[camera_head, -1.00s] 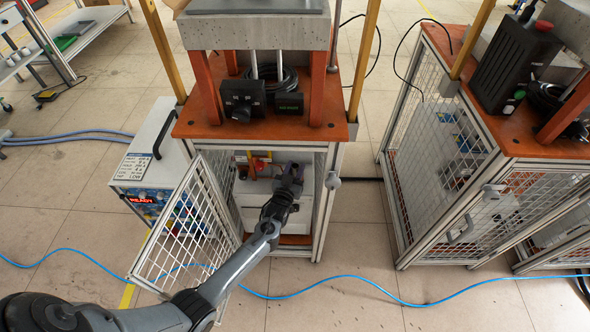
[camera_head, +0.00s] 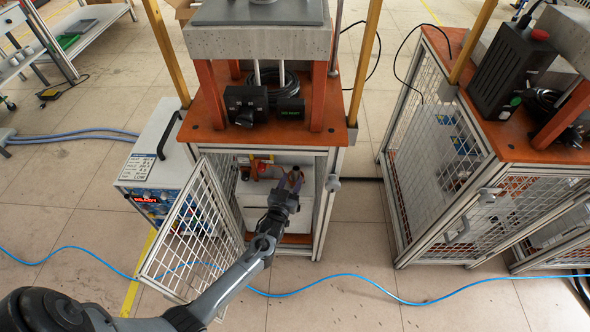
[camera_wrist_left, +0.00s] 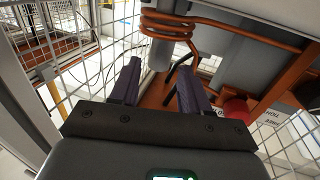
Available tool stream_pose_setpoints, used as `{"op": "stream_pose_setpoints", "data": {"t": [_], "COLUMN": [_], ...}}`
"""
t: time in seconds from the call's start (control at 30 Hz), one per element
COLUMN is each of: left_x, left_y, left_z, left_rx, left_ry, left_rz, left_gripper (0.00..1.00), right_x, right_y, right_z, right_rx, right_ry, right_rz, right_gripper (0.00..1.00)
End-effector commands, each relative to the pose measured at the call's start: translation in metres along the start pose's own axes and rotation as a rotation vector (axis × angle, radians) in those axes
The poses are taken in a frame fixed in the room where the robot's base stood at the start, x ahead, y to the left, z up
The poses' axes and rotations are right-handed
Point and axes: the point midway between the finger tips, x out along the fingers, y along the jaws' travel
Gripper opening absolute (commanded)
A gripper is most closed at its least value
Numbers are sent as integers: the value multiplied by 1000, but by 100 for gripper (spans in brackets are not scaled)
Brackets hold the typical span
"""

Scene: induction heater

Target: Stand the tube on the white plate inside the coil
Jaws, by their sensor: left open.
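The copper coil (camera_wrist_left: 170,25) is at the top of the left wrist view, ahead of my left gripper. A grey cylinder that looks like the tube (camera_wrist_left: 159,52) shows at the coil, its lower part below the turns; I cannot tell what its foot rests on. My left gripper (camera_head: 292,178) is inside the open cabinet front in the head view. In the left wrist view its two purple fingers (camera_wrist_left: 158,75) are apart, with nothing held between them and the cylinder beyond their tips. I cannot make out the white plate. My right gripper is not in view.
The cabinet's mesh door (camera_head: 190,235) stands open to the left of my arm. A red button (camera_wrist_left: 235,108) is right of my fingers in the wrist view. A power unit (camera_head: 150,165) stands left of the cabinet. A blue hose (camera_head: 350,276) crosses the floor in front.

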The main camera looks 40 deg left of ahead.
Motion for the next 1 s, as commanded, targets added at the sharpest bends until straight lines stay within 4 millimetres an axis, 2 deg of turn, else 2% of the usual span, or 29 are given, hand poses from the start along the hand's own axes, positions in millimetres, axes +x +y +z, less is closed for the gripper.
{"op": "stream_pose_setpoints", "data": {"t": [0.03,0.1,0.3,0.63,0.83,0.93,1.0], "left_x": [-11,-24,-52,-69,-88,-113,-138], "left_y": [0,0,0,2,14,27,36], "left_z": [-4,-3,-2,-1,-2,-6,-10], "left_rx": [0,-1,0,-1,3,22,48], "left_ry": [-3,-3,-2,-35,-231,-390,-512], "left_rz": [0,0,0,9,72,132,179], "left_gripper": [46,46,46,46,46,46,46], "right_x": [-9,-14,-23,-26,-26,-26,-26], "right_y": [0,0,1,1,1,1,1], "right_z": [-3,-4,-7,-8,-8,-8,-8], "right_rx": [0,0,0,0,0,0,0], "right_ry": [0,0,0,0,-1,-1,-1], "right_rz": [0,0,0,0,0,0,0], "right_gripper": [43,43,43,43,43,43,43]}}
